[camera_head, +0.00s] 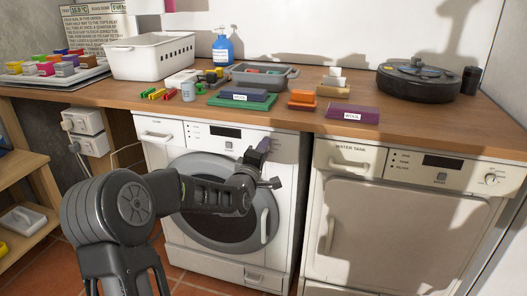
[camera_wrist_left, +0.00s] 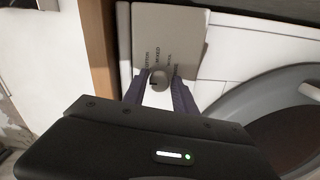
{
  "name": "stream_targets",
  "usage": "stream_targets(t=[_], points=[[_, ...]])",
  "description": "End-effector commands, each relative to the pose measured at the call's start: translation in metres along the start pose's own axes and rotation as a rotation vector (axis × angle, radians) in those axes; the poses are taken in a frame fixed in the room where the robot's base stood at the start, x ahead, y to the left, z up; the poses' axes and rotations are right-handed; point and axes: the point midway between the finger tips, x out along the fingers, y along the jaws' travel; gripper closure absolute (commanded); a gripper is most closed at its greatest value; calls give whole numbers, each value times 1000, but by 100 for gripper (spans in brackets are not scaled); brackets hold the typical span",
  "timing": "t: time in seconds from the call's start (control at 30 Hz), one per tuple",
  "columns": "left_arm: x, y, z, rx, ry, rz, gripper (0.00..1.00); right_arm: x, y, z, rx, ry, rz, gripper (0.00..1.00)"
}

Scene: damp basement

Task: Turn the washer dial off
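The white front-loading washer (camera_head: 178,256) stands at the left under the wooden counter. Its round door is shut. My left gripper (camera_head: 263,146) is at the right part of the washer's control panel (camera_head: 226,142), where the gripper hides the dial in the head view. In the left wrist view, the small grey dial (camera_wrist_left: 159,79) sits between the two dark purple fingertips of my gripper (camera_wrist_left: 158,88). The fingers are apart, one on each side of the dial. I cannot tell whether they touch it. My right gripper is not in view.
A second white machine (camera_head: 405,230) with a water tank label stands to the right. The wooden counter (camera_head: 420,125) above holds a white basket (camera_head: 150,58), a grey bin (camera_head: 265,78), a blue bottle (camera_head: 222,50), a dark round device (camera_head: 420,82) and several coloured blocks. A wooden shelf (camera_head: 35,185) stands at left.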

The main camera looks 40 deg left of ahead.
Motion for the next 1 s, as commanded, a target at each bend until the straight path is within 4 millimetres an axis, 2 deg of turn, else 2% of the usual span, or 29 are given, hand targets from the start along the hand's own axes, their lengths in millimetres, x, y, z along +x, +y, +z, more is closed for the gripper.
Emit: stream_targets(t=[0.03, 0.17, 0.53, 0.67, 1.0], points=[[0, 0, 0, 0, 0, 0, 62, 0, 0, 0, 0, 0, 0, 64], [0, 0, 0, 1, 0, 0, 51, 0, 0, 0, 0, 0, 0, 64], [-5, 1, 0, 3, 0, 1, 51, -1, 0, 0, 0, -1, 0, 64], [-20, 2, 0, 5, 0, 1, 51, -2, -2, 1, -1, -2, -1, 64], [-72, 1, 0, 3, 0, 0, 51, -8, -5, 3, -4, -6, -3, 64]])
